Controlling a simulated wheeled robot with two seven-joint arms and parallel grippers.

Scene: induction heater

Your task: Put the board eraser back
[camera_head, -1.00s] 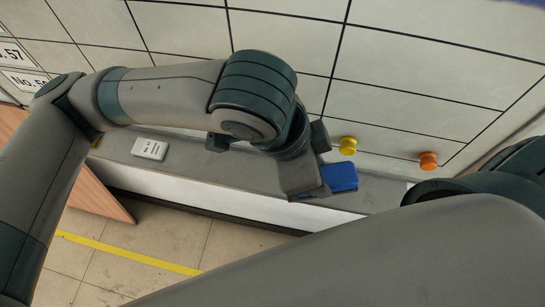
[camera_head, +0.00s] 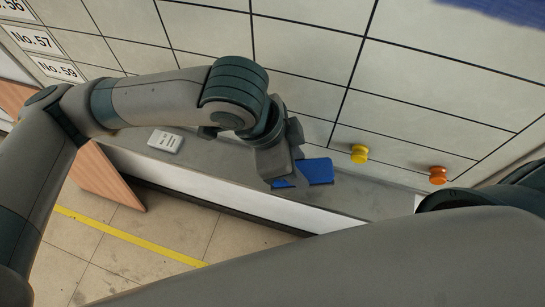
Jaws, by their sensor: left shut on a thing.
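The board eraser appears as a blue block (camera_head: 318,171) at the grey ledge below the tiled white board. My left gripper (camera_head: 292,174) is shut on the blue eraser, whose right part sticks out past the fingers. I cannot tell whether the eraser touches the ledge (camera_head: 222,157). My right arm crosses the lower right of the view, and its gripper is out of view.
A white labelled block (camera_head: 165,141) lies on the ledge at left. A yellow knob (camera_head: 359,154) and an orange knob (camera_head: 438,175) are on the board at right. A wooden panel (camera_head: 108,180) stands at left. The ledge between the white block and the gripper looks clear.

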